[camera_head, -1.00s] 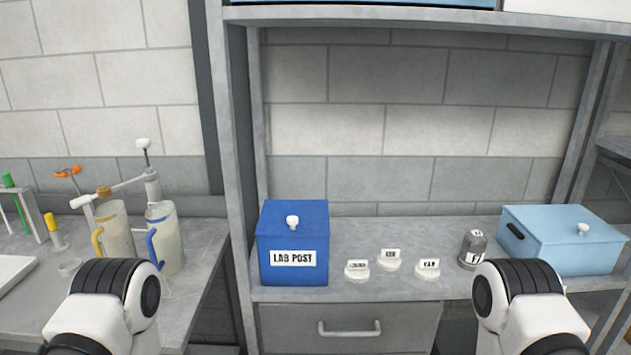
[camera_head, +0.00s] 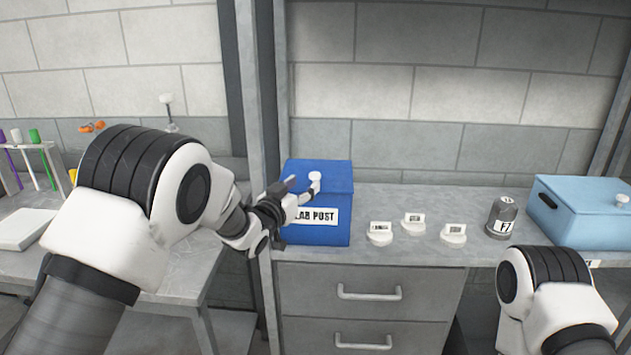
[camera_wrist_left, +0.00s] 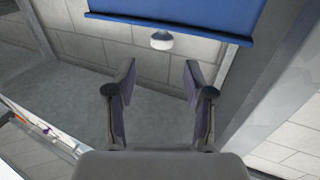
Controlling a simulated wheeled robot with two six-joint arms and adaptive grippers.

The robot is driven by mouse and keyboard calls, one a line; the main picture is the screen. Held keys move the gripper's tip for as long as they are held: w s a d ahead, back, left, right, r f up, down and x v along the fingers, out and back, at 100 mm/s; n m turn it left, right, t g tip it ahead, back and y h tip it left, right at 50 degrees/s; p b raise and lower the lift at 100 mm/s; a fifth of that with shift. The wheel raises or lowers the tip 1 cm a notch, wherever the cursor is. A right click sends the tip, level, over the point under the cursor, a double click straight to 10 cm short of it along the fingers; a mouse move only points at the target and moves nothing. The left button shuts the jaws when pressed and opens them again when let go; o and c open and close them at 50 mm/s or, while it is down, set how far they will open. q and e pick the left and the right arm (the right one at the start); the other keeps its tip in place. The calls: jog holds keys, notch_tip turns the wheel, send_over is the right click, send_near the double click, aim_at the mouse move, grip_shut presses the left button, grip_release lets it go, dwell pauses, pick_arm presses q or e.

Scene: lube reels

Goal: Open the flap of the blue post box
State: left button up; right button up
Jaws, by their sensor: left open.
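The blue post box (camera_head: 338,196), marked "LAB POST", stands on the grey shelf near its left upright. Its lid is down, with a white knob (camera_head: 315,176) near the top front. My left gripper (camera_head: 303,187) is at the box's front left, covering part of the front and label. In the left wrist view the open, empty fingers (camera_wrist_left: 160,76) point toward the knob (camera_wrist_left: 161,41), which shows beyond the fingertips below the blue box (camera_wrist_left: 170,18). I cannot tell whether a finger touches the knob. My right gripper is out of view; only its arm shows.
Several white labelled pieces (camera_head: 413,223) and a grey canister (camera_head: 501,217) stand right of the box. A light blue box (camera_head: 583,215) is farther right. A grey upright (camera_head: 264,100) rises close left of the post box. Drawers (camera_head: 370,275) lie below.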

aim_at(312, 176)
pick_arm(q)
jog(key=p+x, duration=0.2)
jog(key=x, duration=0.5)
jog(key=shift+w+f, duration=0.15)
jog(key=shift+w, duration=0.25)
grip_shut()
